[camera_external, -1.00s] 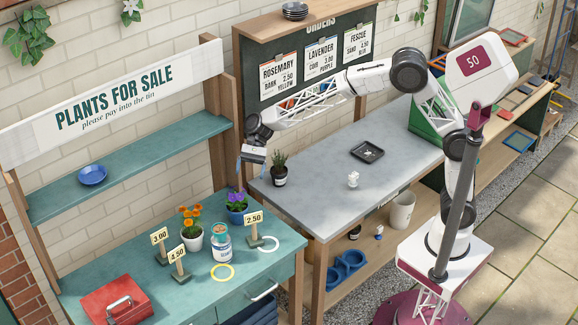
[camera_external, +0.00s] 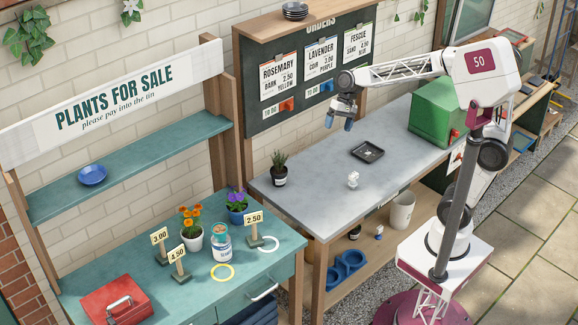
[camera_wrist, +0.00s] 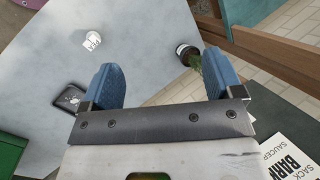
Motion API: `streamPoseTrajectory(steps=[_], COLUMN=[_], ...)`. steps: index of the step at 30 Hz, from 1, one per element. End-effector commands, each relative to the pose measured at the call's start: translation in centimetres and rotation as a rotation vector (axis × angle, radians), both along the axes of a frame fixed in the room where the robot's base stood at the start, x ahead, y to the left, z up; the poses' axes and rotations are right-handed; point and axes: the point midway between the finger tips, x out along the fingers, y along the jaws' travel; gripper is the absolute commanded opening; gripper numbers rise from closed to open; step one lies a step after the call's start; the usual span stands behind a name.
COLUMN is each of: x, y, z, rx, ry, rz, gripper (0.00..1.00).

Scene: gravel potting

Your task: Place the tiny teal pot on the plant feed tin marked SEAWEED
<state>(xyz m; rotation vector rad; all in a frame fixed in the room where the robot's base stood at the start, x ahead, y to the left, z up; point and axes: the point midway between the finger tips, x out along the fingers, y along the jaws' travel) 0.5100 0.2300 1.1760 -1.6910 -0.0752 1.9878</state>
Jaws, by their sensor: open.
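My gripper (camera_external: 338,122) is open and empty, raised above the back of the grey potting bench (camera_external: 325,175). I cannot pick out a tiny teal pot in either view. No SEAWEED marking is readable. A small white labelled item (camera_external: 353,180) stands on the bench and also shows at the upper left of the wrist view (camera_wrist: 92,41); I cannot read its label. Small containers (camera_external: 354,232) sit on the shelf below, too small to identify.
The bench also holds a potted plant (camera_external: 280,176), a black tray (camera_external: 367,152) and a green box (camera_external: 432,115). The teal sale table (camera_external: 120,262) at left carries flowers, a jar (camera_external: 222,247), price signs and a red box (camera_external: 117,302). The order board (camera_external: 312,75) is close behind my gripper.

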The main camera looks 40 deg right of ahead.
Motion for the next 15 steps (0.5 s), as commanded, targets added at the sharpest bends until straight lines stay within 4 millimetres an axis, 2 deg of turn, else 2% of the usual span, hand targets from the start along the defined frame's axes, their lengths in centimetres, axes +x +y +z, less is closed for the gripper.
streamPoseTrajectory(steps=[1, 6, 15], x=[-1.0, -4.3, -10.8], y=[-1.8, -7.1, -15.4], z=[0.2, 0.0, -1.0], rx=[-0.019, -0.095, -0.249], ry=[-0.028, -0.118, -0.258], rz=[0.007, 0.052, 0.138], gripper=[0.86, 0.86, 0.86])
